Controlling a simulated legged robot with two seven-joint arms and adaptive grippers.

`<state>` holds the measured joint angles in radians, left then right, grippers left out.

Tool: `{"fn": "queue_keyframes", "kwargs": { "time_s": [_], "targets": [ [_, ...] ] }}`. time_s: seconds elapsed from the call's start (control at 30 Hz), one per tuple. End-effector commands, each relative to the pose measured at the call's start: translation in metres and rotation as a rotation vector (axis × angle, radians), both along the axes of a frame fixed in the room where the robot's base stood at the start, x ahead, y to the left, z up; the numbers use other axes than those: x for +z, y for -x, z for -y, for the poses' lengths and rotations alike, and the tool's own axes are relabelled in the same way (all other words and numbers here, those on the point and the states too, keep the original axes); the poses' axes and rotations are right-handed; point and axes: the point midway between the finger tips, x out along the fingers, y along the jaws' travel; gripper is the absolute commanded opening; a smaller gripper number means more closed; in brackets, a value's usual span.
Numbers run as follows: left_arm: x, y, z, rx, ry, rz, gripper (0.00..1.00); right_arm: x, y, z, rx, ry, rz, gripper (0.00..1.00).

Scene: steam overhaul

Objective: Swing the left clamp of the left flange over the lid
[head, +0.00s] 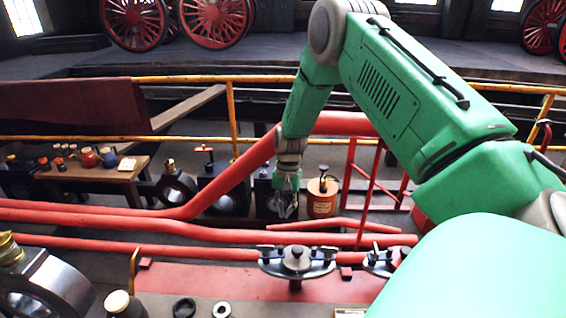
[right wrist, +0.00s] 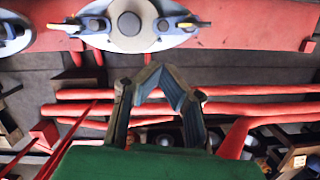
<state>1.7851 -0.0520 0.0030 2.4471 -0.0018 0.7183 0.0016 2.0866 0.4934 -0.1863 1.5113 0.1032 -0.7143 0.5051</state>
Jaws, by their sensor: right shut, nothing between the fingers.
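The left flange has a round grey lid (head: 297,258) with a centre knob, at the lower middle of the head view. Its left clamp (head: 268,249) is a small dark bar at the lid's left edge; a second clamp (head: 327,251) sits at the right edge.
A second flange (head: 384,260) stands to the right, partly behind my arm. Red pipes (head: 200,232) run behind the flanges. A red frame (head: 366,190) and an orange canister (head: 321,197) stand near my gripper. A black ring (head: 184,307) lies at the front.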

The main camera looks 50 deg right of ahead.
Motion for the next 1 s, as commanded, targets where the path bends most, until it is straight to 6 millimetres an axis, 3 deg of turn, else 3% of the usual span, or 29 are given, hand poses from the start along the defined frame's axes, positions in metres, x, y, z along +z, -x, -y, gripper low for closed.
{"fn": "queue_keyframes", "kwargs": {
  "time_s": [0.23, 1.0],
  "targets": [
    [0.0, 0.0, 0.0, 0.0, 0.0, 0.0, 0.35, 0.02, -0.002, 0.005, 0.0, 0.0, -0.001, 0.0],
    [0.0, -0.003, 0.001, 0.0, -0.001, -0.001, 0.35, 0.02, -0.002, 0.005, 0.0, -0.002, -0.001, 0.0]
  ]
}}
